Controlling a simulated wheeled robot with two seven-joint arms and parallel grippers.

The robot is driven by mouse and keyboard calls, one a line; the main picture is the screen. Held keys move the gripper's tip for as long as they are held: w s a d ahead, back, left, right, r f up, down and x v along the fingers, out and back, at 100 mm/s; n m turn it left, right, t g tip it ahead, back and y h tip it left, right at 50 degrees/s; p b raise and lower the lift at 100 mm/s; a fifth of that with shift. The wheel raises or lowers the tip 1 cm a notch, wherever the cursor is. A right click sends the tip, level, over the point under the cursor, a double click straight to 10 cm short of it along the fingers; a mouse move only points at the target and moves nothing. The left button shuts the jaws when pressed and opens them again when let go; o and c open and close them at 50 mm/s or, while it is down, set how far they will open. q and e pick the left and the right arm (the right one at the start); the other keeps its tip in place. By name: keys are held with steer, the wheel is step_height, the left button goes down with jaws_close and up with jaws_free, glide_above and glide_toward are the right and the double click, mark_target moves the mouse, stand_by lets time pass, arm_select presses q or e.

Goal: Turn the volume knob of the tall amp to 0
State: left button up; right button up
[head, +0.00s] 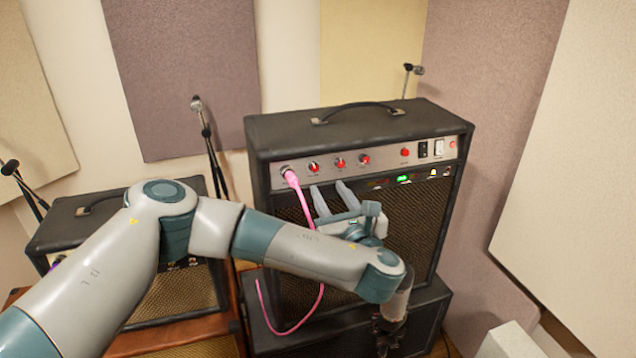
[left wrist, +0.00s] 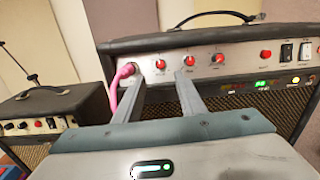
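The tall amp (head: 425,205) is a black cabinet with a silver control panel along its upper front. A row of red knobs sits on the panel: a first knob (head: 313,167), a second (head: 340,163), a third (head: 364,159) and one farther right (head: 405,152). Their labels are too small to read. My left gripper (head: 329,187) is open and empty, just below the panel near the first two knobs. In the left wrist view, the first knob (left wrist: 155,58) shows above and between the fingertips (left wrist: 159,78). My right gripper is not in view.
A pink cable (head: 303,200) is plugged into the panel's left end and hangs close to my left fingers. A smaller amp (head: 180,297) stands to the left. Microphone stands (head: 207,135) rise behind. Switches (head: 438,147) sit at the panel's right.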

mark_target(315, 168)
arm_select(q)
steer(key=p+x, duration=0.3)
steer(key=x, duration=0.5)
steer(key=shift+r, duration=0.1)
steer(key=shift+w+a, duration=0.15)
steer(key=shift+w, duration=0.35)
jaws_close()
